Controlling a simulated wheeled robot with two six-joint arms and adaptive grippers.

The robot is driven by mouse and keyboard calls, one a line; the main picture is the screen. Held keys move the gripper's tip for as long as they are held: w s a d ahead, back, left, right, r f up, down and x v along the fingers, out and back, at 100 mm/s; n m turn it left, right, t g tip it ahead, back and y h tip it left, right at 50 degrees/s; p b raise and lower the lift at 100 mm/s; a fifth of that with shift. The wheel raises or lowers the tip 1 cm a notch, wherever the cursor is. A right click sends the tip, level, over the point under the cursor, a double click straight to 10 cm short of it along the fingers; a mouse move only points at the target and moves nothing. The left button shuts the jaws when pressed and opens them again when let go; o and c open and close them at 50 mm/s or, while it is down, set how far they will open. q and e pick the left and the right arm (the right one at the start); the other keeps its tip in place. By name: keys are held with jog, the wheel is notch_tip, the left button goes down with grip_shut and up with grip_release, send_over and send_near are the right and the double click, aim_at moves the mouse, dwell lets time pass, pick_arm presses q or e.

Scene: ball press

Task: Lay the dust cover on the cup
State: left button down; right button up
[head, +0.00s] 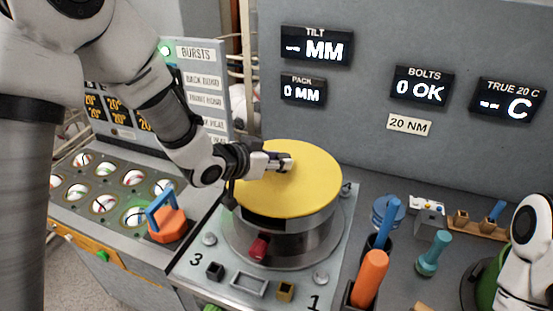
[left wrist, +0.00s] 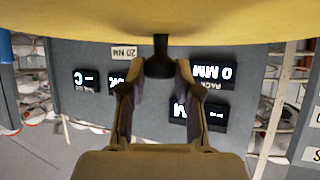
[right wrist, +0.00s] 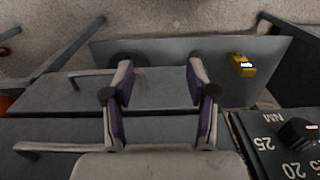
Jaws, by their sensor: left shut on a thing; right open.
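The yellow round dust cover (head: 308,191) is at the top of the metal cup (head: 290,236) in the head view. My left gripper (head: 287,162) is shut on the cover's dark knob, which shows between its fingers in the left wrist view (left wrist: 161,60). The cover's yellow underside or face (left wrist: 160,20) fills the top of that view. I cannot tell whether the cover touches the cup's rim all round. My right gripper (right wrist: 158,95) is open and empty in the right wrist view, over grey surfaces away from the cup.
An orange block with a blue handle (head: 167,222) stands left, beside a tray (head: 75,213) of striped balls. Orange and blue handled tools (head: 369,275) stand close at right. A grey panel with displays rises behind.

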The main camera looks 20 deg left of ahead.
pick_arm(q)
jog(key=shift+f, duration=0.2)
jog(key=c, duration=0.7)
grip_release()
jog(key=shift+s, duration=0.1)
jog(key=v, duration=1.2)
jog(key=shift+d, duration=0.1)
